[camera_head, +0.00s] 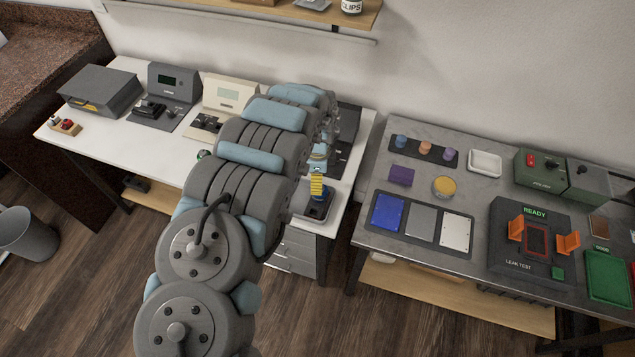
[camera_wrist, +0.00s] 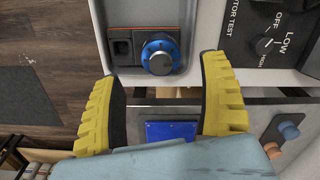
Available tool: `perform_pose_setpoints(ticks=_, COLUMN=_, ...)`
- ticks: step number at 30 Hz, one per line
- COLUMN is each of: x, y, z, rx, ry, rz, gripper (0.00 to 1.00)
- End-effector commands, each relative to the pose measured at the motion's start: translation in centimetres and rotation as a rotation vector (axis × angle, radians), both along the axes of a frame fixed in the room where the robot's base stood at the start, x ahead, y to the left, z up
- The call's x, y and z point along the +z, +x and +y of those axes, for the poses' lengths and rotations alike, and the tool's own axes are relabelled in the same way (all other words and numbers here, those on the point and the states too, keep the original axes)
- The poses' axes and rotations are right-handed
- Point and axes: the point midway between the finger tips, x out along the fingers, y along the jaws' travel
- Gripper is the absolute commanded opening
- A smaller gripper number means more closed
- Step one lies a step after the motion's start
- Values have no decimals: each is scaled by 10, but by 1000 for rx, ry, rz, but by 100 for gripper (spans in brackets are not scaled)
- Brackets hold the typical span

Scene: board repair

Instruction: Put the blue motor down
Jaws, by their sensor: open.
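The blue motor (camera_wrist: 160,55) shows in the wrist view as a round, blue-rimmed part with a grey centre. The motor lies just beyond the fingertips, apart from both. In the head view my gripper (camera_head: 317,186) is over the right end of the white bench, close above the holder (camera_head: 309,215). My arm hides part of that area.
A motor test unit (camera_wrist: 275,40) with a dial stands beside the holder. A grey bench (camera_head: 375,225) to the right, across a narrow gap, carries a blue plate (camera_head: 387,213), small cups and a leak test station (camera_head: 530,240). Instruments (camera_head: 175,88) line the white bench's back left.

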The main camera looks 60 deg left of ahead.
Motion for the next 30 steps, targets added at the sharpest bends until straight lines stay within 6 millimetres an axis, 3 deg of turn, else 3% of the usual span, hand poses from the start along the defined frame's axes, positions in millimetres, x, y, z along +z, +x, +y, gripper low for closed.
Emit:
perform_pose_setpoints(ticks=13, x=41, y=0, z=1, rx=-1, ry=2, rz=1, gripper=77)
perform_pose_setpoints(ticks=26, x=45, y=1, z=0, rx=0, ry=0, rz=-1, gripper=77)
perform_pose_setpoints(ticks=30, x=36, y=24, z=0, rx=2, ry=27, rz=-40, gripper=77)
